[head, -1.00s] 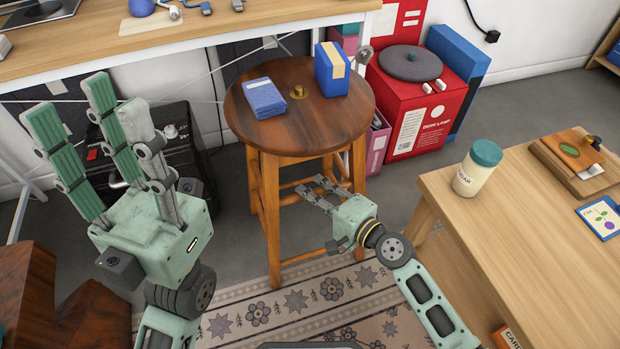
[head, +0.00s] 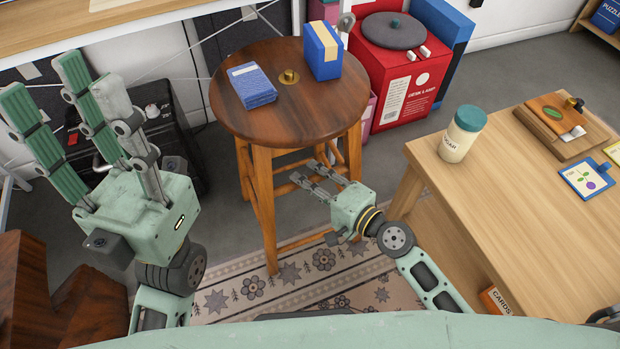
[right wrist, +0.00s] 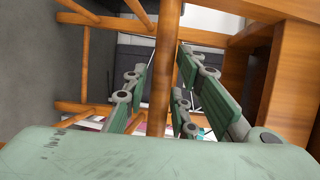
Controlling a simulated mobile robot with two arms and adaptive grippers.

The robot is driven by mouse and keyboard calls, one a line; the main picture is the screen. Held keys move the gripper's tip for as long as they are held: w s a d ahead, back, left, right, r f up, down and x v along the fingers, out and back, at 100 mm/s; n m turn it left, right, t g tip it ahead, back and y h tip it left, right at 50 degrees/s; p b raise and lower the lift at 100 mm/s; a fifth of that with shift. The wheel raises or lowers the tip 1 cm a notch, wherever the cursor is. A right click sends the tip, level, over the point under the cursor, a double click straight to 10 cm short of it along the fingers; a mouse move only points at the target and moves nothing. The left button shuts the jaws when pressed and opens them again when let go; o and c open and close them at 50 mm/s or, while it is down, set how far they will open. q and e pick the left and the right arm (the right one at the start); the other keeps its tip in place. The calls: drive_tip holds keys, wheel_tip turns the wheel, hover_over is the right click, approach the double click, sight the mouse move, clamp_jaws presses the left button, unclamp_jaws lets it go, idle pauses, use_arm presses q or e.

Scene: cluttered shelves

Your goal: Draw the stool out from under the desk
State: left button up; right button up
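The wooden stool (head: 225,110) stands upright in front of the desk (head: 120,28), its round seat clear of the desk's front edge in the picture. On the seat are a flat blue box (head: 252,85), a small brass piece (head: 289,77) and an upright blue box with a tan band (head: 323,50). My right gripper (head: 318,185) is below the seat at the stool's right side. In the right wrist view its fingers (right wrist: 165,85) close around one wooden bar of the stool (right wrist: 163,60). My left gripper (head: 75,95) is raised, open and empty, left of the stool.
A low table (head: 500,160) with a sugar jar (head: 462,134) stands close on the right. A red box (head: 400,90) is behind the stool, and a black machine (head: 150,120) is to its left. A patterned rug (head: 325,285) lies in front.

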drive_tip(key=shift+o, duration=0.8)
drive_tip(key=shift+s, duration=0.1)
drive_tip(key=v, duration=1.2)
